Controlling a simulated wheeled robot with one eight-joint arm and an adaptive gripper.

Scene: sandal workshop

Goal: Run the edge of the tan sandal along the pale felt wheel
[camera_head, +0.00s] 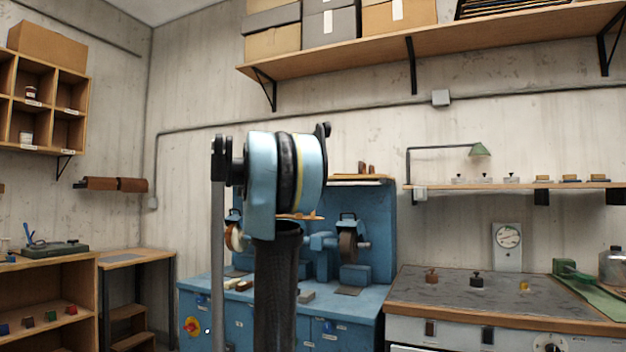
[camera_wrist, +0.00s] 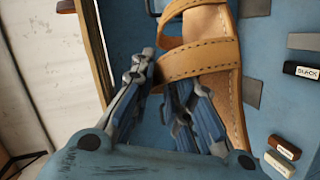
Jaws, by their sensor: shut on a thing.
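The tan sandal (camera_wrist: 232,92) shows in the wrist view, with stitched straps and a brown insole, above a blue surface. My gripper (camera_wrist: 160,78) is shut on the sandal at the strap on its left side. Part of the sandal is cut off by the top edge and part lies behind my fingers. In the head view a pale wheel (camera_head: 234,238), apparently the felt one, shows at the left of the blue machine, partly behind my arm. My gripper is hidden there. I cannot tell whether the sandal touches a wheel.
A dark wheel (camera_head: 348,243) stands at the machine's right. Small bars lie on the blue bench, one a dark bar marked BLACK (camera_wrist: 301,71). A grey-topped counter (camera_head: 450,292) with small items stands at the right, and a wooden table (camera_head: 135,258) at the left.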

